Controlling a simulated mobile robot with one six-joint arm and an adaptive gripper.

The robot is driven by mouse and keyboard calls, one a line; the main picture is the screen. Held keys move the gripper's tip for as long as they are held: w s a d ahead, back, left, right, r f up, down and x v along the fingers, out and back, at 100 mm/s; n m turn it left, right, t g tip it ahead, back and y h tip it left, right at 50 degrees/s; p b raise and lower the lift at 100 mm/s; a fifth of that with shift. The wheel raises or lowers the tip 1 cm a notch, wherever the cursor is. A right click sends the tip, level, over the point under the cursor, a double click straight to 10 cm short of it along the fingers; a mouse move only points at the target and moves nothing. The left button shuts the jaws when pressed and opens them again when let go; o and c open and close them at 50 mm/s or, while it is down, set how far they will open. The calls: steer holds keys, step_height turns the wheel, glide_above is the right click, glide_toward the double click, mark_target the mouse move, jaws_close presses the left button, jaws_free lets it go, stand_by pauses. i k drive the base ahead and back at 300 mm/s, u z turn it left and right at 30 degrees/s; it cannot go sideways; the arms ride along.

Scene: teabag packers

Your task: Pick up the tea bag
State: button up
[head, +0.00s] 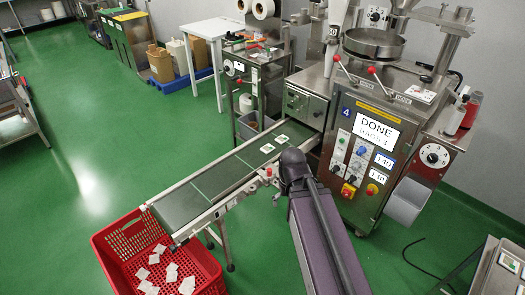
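Two white tea bags lie on the belt of the conveyor near the packing machine: one tea bag (282,139) is close to the machine outlet, and another tea bag (267,148) is just nearer to me. Several more tea bags (171,272) lie loose on the floor of the red crate (124,234) at the belt's low left end. My gripper cannot be made out in the head view. Part of my own dark arm and purple column covers the ground right of the conveyor.
The conveyor (185,207) slopes down left from the packing machine (345,170), whose screen reads DONE. A white table (203,29), cardboard boxes (160,63) and a second machine (262,77) stand behind. Green floor (85,180) is clear to the left.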

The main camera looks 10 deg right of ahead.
mark_target(267, 149)
steer(key=z, duration=0.05)
steer(key=i, duration=0.85)
steer(key=u, duration=0.05)
